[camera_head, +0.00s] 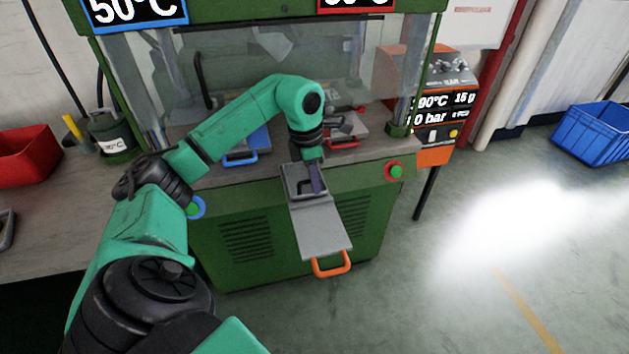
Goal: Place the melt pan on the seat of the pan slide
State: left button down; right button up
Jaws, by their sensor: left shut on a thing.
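The pan slide (320,232) is a grey plate with an orange handle (331,265), sticking out from the front of the green machine. The melt pan (292,184) looks like a shallow grey rectangular tray at the slide's inner end, next to the machine's worktop edge. My left gripper (315,182) points down at the pan and is shut on it, at its right side. The gripper and wrist cover part of the pan and the seat. I cannot tell whether the pan rests fully on the seat. My right gripper is not in view.
The green machine has a clear guard and a blue-handled slide (245,152) and a red-handled slide (345,135) on its worktop. A red bin (27,154) stands left; a blue crate (598,135) lies right. Floor at right is clear.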

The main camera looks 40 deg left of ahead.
pick_arm(q)
jog(key=shift+f, duration=0.15)
jog(key=c, duration=0.9)
grip_release()
jog(key=r, duration=0.4)
jog(key=s+r+p, duration=0.1)
jog(key=r, duration=0.3)
jog(key=r+p, duration=0.1)
jog(key=r, duration=0.3)
jog(key=shift+s+a+r, duration=0.15)
jog(key=shift+s+a, duration=0.05)
jog(key=shift+a, duration=0.2)
